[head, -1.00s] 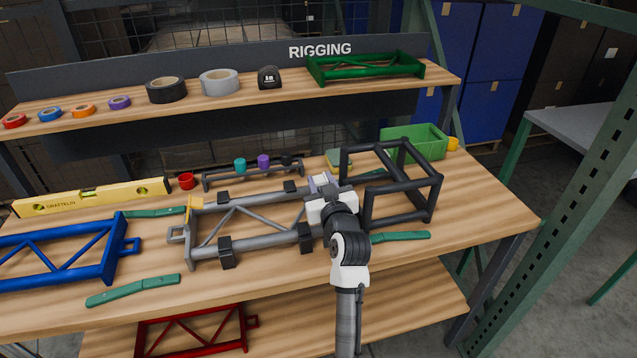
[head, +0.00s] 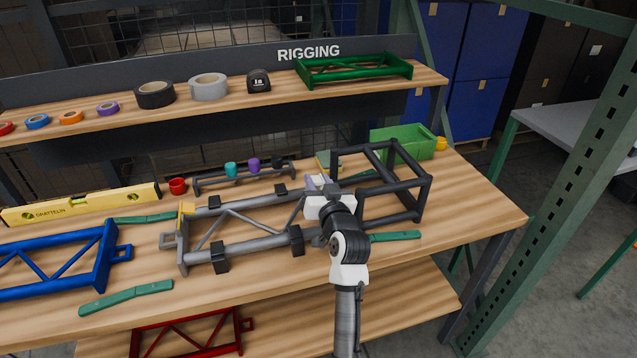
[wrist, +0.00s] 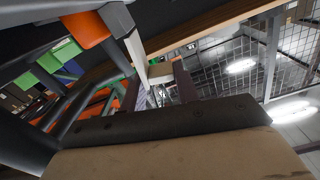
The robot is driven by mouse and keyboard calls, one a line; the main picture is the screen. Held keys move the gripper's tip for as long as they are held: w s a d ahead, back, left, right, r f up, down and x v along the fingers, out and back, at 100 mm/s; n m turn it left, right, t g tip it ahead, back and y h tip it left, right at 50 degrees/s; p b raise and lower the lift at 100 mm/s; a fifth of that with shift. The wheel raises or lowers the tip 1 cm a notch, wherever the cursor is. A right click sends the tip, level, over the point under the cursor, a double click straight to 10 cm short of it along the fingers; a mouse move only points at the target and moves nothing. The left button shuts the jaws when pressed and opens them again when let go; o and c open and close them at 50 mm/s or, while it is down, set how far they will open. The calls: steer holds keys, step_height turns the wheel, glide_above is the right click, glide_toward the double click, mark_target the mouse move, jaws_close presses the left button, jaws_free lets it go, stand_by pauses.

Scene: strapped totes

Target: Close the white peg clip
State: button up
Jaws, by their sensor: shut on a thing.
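A grey truss frame (head: 235,250) with black clamps lies on the bench, its right end meeting my gripper (head: 318,186). My gripper points away from the head camera, and its white wrist hides most of what it holds. In the wrist view my gripper (wrist: 158,88) has its two dark fingers around a narrow pale piece. A white strip, which seems to be the white peg clip (wrist: 138,57), runs up from between them to a grey block. Whether the clip is fully closed cannot be told. An orange clip part (wrist: 86,29) shows at upper left.
A black open box frame (head: 424,200) stands just right of my gripper. A green bin (head: 420,145) is behind it. A shelf (head: 225,108) with tape rolls runs behind. Bare bench lies at right front.

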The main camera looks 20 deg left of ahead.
steer(key=o, duration=0.9)
steer(key=shift+s+a, duration=0.1)
steer(key=shift+a, duration=0.15)
steer(key=shift+d, duration=0.1)
steer(key=shift+s+d, duration=0.3)
steer(key=shift+s, duration=0.05)
steer(key=b+v, duration=0.4)
steer(key=v, duration=0.8)
steer(key=shift+s+d, duration=0.2)
steer(key=shift+s, duration=0.15)
